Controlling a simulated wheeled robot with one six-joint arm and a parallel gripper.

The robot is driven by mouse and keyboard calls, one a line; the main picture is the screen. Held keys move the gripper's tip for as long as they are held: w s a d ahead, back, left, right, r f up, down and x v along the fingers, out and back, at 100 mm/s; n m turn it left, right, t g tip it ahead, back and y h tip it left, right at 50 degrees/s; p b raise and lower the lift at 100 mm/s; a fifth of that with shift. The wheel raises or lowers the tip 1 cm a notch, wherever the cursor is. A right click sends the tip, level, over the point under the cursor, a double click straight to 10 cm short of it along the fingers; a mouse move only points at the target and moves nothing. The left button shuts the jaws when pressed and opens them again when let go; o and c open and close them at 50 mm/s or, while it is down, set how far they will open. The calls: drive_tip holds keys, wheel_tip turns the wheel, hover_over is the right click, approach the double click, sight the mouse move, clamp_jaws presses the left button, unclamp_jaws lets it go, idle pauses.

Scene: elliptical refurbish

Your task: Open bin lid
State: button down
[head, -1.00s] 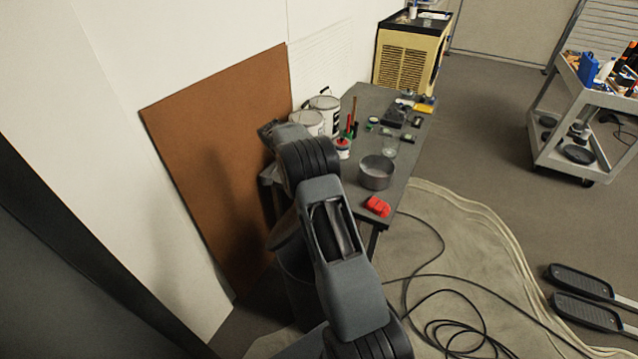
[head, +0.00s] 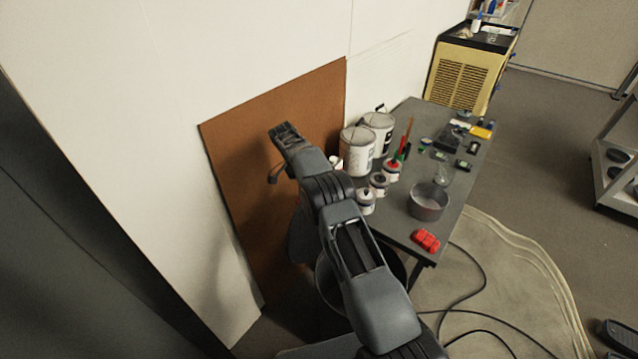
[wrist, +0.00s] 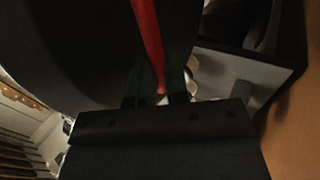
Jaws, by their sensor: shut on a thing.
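The dark bin (head: 326,292) stands on the floor beside the table, partly hidden behind my arm. Its rim and dark inside show around the arm. A dark, tilted panel that looks like its lid (head: 301,238) stands raised at the bin's left side. In the wrist view my gripper (wrist: 161,90) is shut on a thin red bar (wrist: 148,40), which looks like part of the lid. A large dark surface, probably the lid (wrist: 65,45), fills the upper left there. My fingers are hidden by my arm in the head view.
The grey table (head: 400,222) is close on the right, with paint cans (head: 357,150), a metal pot (head: 429,201) and a red object (head: 426,240). A brown board (head: 235,165) leans on the wall behind my arm. A black cable (head: 468,298) lies on the floor.

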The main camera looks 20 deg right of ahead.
drive_tip(key=shift+a+f, duration=0.1)
drive_tip(key=shift+f, duration=0.55)
drive_tip(key=c, duration=1.6)
unclamp_jaws()
drive_tip(key=o, duration=0.4)
drive_tip(key=shift+w, duration=0.2)
drive_tip(key=shift+c, duration=0.2)
drive_tip(key=shift+o, duration=0.6)
drive_tip(key=shift+r, duration=0.15)
drive_tip(key=shift+r, duration=0.15)
